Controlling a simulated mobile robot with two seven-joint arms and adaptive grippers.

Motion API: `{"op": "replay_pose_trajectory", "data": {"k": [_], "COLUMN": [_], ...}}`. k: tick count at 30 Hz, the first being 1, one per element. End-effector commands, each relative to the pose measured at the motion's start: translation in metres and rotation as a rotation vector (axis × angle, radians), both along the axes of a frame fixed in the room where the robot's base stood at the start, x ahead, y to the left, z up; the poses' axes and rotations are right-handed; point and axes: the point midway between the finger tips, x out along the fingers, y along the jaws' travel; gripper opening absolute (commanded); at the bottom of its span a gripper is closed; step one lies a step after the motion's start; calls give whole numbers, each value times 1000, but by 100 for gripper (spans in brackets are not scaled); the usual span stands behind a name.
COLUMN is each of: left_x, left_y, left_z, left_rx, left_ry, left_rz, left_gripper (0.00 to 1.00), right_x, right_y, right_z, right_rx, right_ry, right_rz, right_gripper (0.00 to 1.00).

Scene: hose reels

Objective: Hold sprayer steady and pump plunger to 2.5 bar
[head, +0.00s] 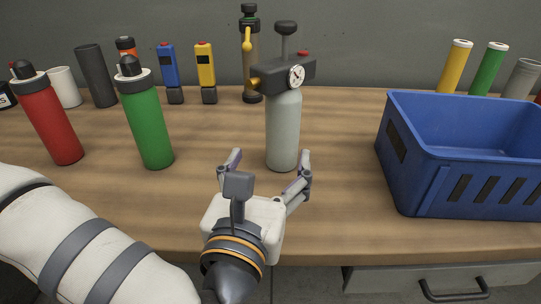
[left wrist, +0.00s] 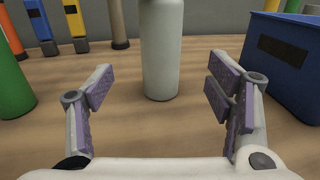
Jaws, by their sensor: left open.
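The sprayer (head: 283,130) stands upright on the wooden bench, a pale grey-green bottle with a dark head, a round gauge (head: 296,76) and a yellow nozzle. Its plunger (head: 286,38) has a dark knob and sticks up above the head. The gauge reading is too small to tell. My left gripper (head: 269,167) is open and empty, low in front of the sprayer, its fingers pointing at it. In the left wrist view the bottle (left wrist: 161,50) stands ahead between the spread fingers (left wrist: 160,92), apart from both. My right gripper is not in view.
A blue crate (head: 470,205) stands to the right on the bench. A green bottle (head: 146,125) and a red bottle (head: 50,120) stand to the left. Blue and yellow devices, a brass-coloured cylinder (head: 252,70) and several tubes line the back. Bench between the green bottle and sprayer is clear.

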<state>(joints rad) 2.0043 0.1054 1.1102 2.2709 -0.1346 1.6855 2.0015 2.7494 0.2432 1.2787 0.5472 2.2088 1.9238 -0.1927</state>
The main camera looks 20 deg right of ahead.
Motion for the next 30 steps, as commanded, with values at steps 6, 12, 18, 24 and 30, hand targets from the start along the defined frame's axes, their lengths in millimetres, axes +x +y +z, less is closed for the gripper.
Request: {"op": "replay_pose_trajectory", "data": {"k": [6, 12, 18, 24, 30], "left_x": [43, 81, 100, 102, 102], "left_y": [-22, -43, -53, -54, -54], "left_z": [2, 1, 1, 1, 1], "left_rx": [-1, -1, -1, -1, -1], "left_ry": [-6, -4, -3, -2, -2], "left_rz": [3, 0, -3, -3, -3], "left_gripper": [74, 74, 74, 74, 45], "right_x": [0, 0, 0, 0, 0], "right_y": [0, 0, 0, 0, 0], "right_z": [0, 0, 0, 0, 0], "right_rx": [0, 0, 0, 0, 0], "right_ry": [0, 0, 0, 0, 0], "right_rz": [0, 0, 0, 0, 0], "right_gripper": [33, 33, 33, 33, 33]}}
